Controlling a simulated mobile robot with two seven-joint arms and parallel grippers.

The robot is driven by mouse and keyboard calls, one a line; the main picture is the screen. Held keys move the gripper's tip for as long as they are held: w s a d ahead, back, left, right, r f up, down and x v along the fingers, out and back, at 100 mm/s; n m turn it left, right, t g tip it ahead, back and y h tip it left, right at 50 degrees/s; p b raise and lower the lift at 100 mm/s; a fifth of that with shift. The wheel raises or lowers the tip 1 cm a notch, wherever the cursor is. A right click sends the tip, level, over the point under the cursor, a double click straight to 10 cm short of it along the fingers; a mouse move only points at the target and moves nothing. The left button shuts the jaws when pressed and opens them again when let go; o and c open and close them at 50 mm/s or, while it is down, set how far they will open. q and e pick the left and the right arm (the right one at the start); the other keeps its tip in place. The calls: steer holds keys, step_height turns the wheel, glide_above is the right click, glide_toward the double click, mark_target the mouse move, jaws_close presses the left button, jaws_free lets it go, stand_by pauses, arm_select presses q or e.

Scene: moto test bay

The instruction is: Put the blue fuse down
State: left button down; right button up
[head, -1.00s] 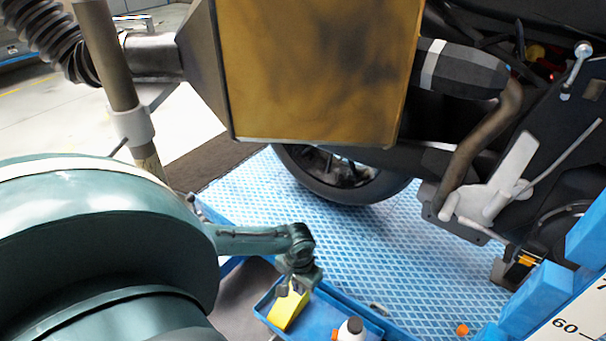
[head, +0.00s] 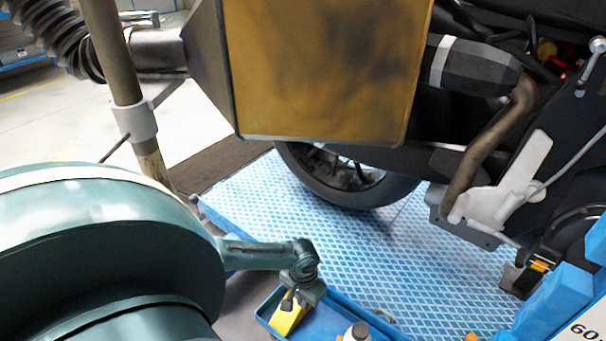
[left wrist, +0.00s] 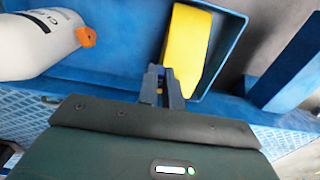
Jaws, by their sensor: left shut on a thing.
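My left gripper (head: 291,300) hangs over the blue tray (head: 345,306) in the head view, right by a yellow block (head: 284,322) in that tray. In the left wrist view the fingers of my left gripper (left wrist: 160,84) are close together, in front of the near end of the yellow block (left wrist: 188,45). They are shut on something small. I cannot make out the blue fuse apart from the fingers, which largely hide what is between them. Whether it touches the tray floor I cannot tell. My right gripper is in neither view.
A motorcycle's wheel (head: 345,180) and a yellow-brown panel (head: 325,65) are beyond. The blue patterned mat (head: 400,255) is mostly clear.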

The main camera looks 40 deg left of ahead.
arm_select(q)
steer(key=c, duration=1.6)
jaws_free()
steer(key=shift+o, duration=0.2)
step_height(320, 180, up, 13)
steer(key=p, duration=0.6)
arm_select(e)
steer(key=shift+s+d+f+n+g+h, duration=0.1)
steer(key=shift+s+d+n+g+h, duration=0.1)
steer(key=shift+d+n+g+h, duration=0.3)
